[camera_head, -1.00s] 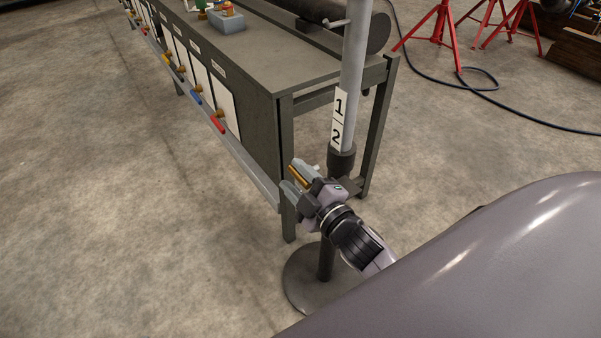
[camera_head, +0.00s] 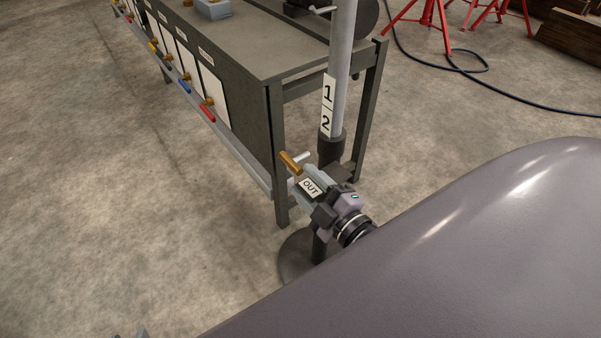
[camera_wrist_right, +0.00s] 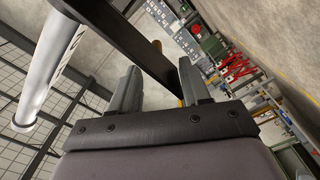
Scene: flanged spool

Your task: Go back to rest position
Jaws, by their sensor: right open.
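My right gripper (camera_head: 314,182) is low beside the upright post (camera_head: 342,70) and its dark collar (camera_head: 331,148). In the right wrist view its two grey fingers (camera_wrist_right: 157,88) stand apart, with a dark bar behind the gap. A plate marked OUT (camera_head: 311,187) shows at the gripper; I cannot tell what carries it. An orange handle (camera_head: 290,162) shows just past the fingertips; contact cannot be judged. Small grey tips (camera_head: 135,334) at the bottom edge may be my left gripper; its jaws cannot be read.
The workbench (camera_head: 265,120) stands left of the post, with coloured handles along its side. The post's round base (camera_head: 297,262) is on the floor. Red stands (camera_head: 430,15) and a black hose (camera_head: 480,88) are behind. Floor at left is clear.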

